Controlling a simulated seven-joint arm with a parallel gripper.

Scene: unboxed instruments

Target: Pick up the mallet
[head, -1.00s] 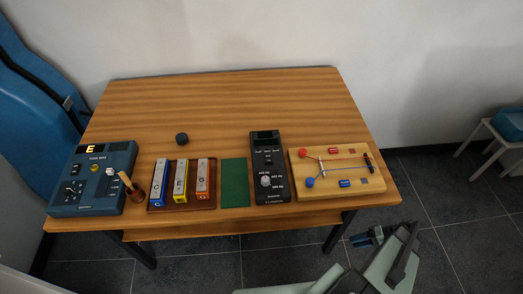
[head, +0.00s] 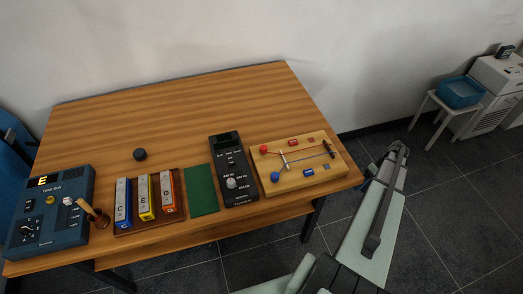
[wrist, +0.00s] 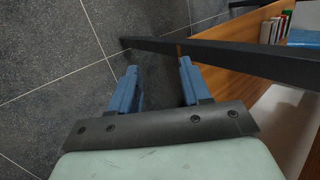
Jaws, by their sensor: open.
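The mallet (head: 87,208) shows in the head view as a light wooden stick. It leans in a small brown holder (head: 101,219) at the table's front left, beside the blue tone box. Its lower end is hidden in the holder. My gripper (wrist: 158,66) shows in the wrist view with its two blue fingers apart and nothing between them. It is low beside the table, over the floor, far to the right of the mallet. In the head view my arm stands right of the table and I cannot make out the fingers.
The tone box (head: 50,215), chime bars (head: 144,197), green mat (head: 201,190), black meter (head: 232,178) and wooden circuit board (head: 300,162) line the table's front (head: 200,100). A dark table leg (wrist: 240,50) crosses close ahead of the fingers. The table's back is clear.

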